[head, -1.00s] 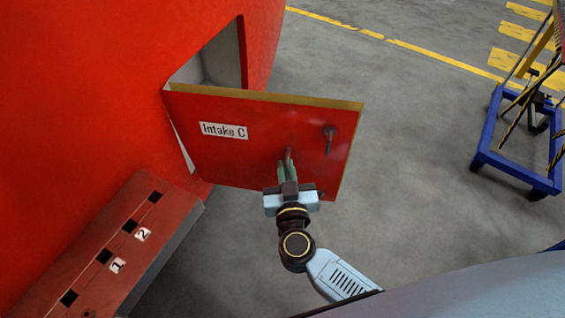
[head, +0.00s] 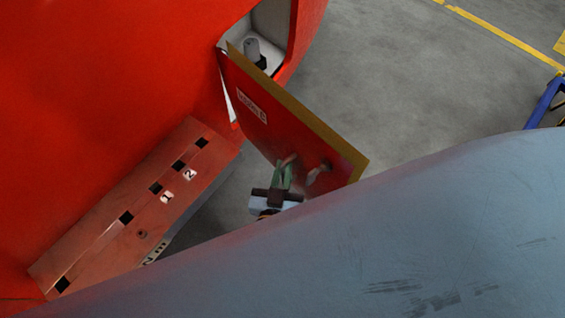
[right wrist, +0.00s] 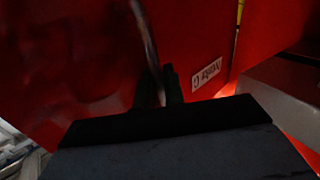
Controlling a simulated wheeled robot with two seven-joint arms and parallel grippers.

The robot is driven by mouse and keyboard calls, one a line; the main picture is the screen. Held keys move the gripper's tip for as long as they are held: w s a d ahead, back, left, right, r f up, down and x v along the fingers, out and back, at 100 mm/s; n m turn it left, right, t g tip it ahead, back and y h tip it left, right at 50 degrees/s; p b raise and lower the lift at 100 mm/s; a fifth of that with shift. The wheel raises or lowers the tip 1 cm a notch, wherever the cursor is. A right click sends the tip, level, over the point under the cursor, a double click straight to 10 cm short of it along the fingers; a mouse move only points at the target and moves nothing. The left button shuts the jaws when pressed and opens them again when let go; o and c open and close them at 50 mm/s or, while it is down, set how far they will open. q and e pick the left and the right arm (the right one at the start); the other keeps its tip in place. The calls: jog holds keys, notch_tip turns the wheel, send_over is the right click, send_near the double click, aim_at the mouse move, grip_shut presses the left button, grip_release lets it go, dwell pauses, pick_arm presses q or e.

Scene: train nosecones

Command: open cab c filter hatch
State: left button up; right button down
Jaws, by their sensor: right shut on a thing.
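The red filter hatch (head: 285,125) of cab C stands swung open from the red cab, its labelled face towards my right arm. Its white label (head: 252,106) is hard to read in the head view; it also shows in the right wrist view (right wrist: 207,72). My right gripper (head: 284,172) is shut on the hatch handle (head: 290,159) at the panel's lower part. In the right wrist view the handle (right wrist: 148,45) runs up from between the dark fingertips. A second fitting (head: 319,172) sits on the panel to the right. My left gripper is out of view.
Behind the hatch, the opening (head: 272,30) shows a pale interior with a grey cylinder (head: 252,49). A red step (head: 140,215) with square holes and number labels lies at the left.

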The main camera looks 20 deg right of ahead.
jog(key=shift+a, duration=0.1)
jog(key=c, duration=1.5)
grip_release()
jog(key=shift+c, duration=0.2)
jog(key=shift+r, duration=0.15)
